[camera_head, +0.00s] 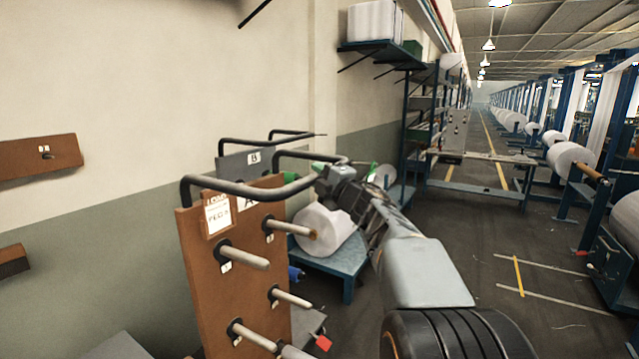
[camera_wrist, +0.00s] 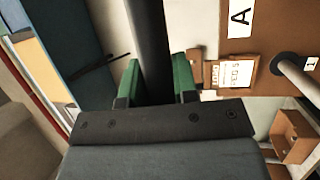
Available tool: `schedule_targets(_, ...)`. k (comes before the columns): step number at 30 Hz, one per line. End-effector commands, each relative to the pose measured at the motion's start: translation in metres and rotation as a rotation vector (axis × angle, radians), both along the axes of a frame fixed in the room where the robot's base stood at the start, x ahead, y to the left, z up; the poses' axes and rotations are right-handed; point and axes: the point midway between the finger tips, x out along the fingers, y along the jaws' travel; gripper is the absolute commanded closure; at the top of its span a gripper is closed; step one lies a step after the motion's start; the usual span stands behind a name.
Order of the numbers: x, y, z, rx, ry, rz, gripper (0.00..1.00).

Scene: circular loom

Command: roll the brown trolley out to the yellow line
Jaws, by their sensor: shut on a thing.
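The brown trolley (camera_head: 205,285) stands upright at the lower middle of the head view, with several grey pegs, a paper tag and a white label on its panel. Its black handle (camera_head: 245,190) bends out over the top. My gripper (camera_head: 322,173) is at the right end of this handle. In the wrist view the green fingers of my gripper (camera_wrist: 159,80) sit on both sides of the dark handle bar (camera_wrist: 149,40), shut on it. A short yellow line (camera_head: 518,276) is on the floor at the right, apart from the trolley. The trolley's wheels are not clearly visible.
A grey trolley (camera_head: 236,163) marked B stands behind. A blue stand (camera_head: 345,268) with a white roll (camera_head: 325,229) is close to the right of the brown trolley. A blue-framed table (camera_head: 480,156) stands farther back. Looms line the right side; open floor lies between.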

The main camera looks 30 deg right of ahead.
Motion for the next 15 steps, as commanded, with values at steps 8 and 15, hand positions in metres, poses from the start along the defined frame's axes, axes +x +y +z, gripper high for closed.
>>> schedule_targets(8,0.0009,-0.0095,-0.0030,0.002,0.005,-0.021,1.00)
schedule_targets(15,0.0014,-0.0079,-0.0033,0.001,0.006,-0.019,0.59)
